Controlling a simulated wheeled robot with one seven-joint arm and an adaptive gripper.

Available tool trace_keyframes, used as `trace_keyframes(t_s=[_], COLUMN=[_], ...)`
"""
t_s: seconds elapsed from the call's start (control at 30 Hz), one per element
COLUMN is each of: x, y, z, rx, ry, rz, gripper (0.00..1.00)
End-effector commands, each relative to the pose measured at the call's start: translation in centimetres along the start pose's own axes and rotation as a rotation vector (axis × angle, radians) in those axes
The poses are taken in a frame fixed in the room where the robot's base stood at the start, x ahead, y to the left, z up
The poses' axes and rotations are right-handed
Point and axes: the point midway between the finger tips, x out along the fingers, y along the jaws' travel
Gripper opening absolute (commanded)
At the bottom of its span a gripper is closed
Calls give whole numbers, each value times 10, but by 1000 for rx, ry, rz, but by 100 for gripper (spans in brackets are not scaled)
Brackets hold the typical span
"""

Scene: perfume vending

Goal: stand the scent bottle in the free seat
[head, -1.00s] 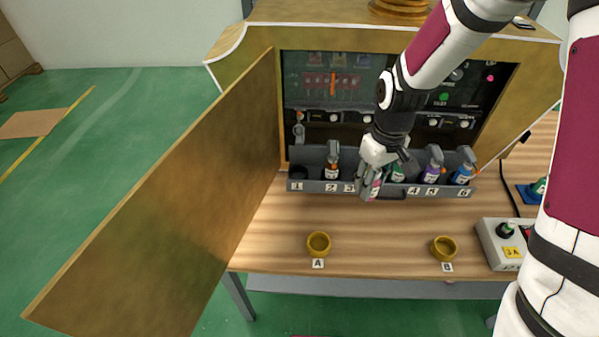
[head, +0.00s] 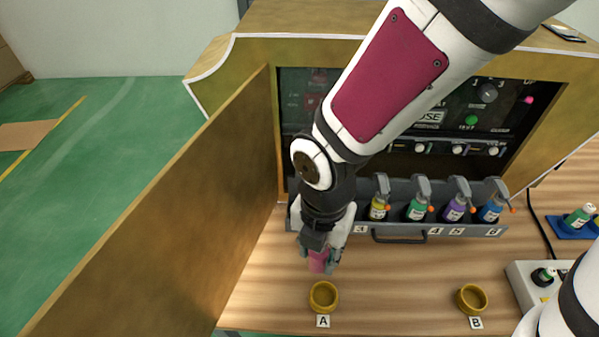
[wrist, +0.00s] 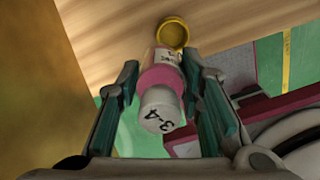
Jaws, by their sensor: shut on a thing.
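My gripper (head: 321,258) is shut on a pink scent bottle (head: 318,262), holding it above the table just behind the yellow ring seat A (head: 323,296). In the wrist view the bottle (wrist: 160,78) sits between the fingers. Its white cap (wrist: 160,110) bears dark lettering and points toward the camera. Ring seat A (wrist: 172,33) shows beyond the bottle's far end. A second yellow ring seat, B (head: 471,298), stands to the right. Both rings look empty in the head view.
The grey numbered rack (head: 480,230) holds yellow, green, purple and blue bottles; my arm hides its left end. An open door panel (head: 180,210) borders the left. A control box (head: 525,275) and a green bottle (head: 580,215) are at right. The table between the rings is clear.

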Motion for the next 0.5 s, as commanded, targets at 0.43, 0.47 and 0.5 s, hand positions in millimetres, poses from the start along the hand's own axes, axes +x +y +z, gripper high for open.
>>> trace_keyframes(t_s=[0.43,0.47,0.5], x=[1,1,1], y=[66,70,77], z=[86,92,99], rx=[7,7,5], ry=[1,1,1], rz=[2,2,3], gripper=[4,4,4])
